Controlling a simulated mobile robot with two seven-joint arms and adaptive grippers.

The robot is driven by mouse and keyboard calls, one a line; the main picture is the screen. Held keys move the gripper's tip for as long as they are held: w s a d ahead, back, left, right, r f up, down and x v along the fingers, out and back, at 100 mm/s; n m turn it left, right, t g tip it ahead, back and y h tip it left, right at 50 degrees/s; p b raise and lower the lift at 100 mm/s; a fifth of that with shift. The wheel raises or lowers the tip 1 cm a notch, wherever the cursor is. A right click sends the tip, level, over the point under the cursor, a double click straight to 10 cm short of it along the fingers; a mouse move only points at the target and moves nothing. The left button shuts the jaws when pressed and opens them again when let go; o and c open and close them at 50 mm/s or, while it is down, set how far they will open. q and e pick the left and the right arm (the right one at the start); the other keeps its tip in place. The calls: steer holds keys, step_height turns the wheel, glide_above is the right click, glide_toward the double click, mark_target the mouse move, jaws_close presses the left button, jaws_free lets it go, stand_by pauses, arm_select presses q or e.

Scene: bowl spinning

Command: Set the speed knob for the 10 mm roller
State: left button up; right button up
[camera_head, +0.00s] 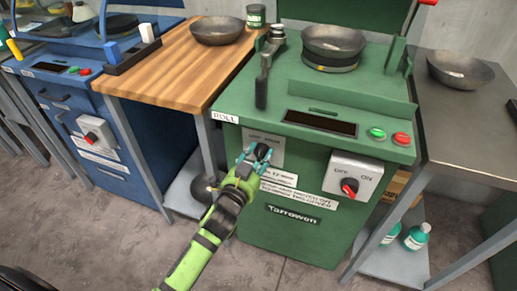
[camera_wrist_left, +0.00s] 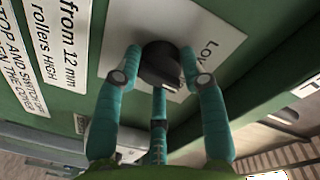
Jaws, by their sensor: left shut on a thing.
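The dark speed knob (camera_wrist_left: 162,66) sits on a light plate (camera_wrist_left: 215,40) on the front of the green machine (camera_head: 300,165). In the left wrist view, the plate has a word beginning "Lo" beside the knob. My left gripper (camera_head: 257,157) has its teal fingers around the knob and is shut on it; the fingers (camera_wrist_left: 160,56) also show in the left wrist view. In the head view, the gripper hides most of the knob. The knob's exact pointing is hard to read. My right gripper is not in view.
A white label (camera_wrist_left: 75,40) beside the plate reads "from 12 mm rollers HIGH". A switch box with a red knob (camera_head: 349,187) is to the right. Green (camera_head: 377,133) and red (camera_head: 402,138) buttons are above it. A wooden bench (camera_head: 165,65) is on the left, a metal table (camera_head: 460,120) on the right.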

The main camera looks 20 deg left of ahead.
arm_select(q)
steer(key=shift+a+f+m+g+y+p, duration=0.15)
steer(key=shift+m+p, duration=0.3)
steer(key=shift+m, duration=0.5)
steer(key=shift+m+g+y+p, duration=0.1)
steer(key=shift+m+p, duration=0.3)
steer(key=shift+m, duration=0.5)
steer(key=shift+a+f+m+g+y+p, duration=0.15)
steer(key=shift+m+p, duration=0.3)
steer(key=shift+m, duration=0.5)
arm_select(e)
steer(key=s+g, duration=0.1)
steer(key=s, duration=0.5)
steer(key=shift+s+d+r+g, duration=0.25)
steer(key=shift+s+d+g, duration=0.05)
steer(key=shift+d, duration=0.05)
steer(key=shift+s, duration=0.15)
arm_select(q)
steer(key=shift+r, duration=0.1)
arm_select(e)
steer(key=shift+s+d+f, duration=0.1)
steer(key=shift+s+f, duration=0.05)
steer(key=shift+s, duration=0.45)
arm_select(q)
steer(key=o, duration=1.1)
steer(key=shift+o, duration=0.2)
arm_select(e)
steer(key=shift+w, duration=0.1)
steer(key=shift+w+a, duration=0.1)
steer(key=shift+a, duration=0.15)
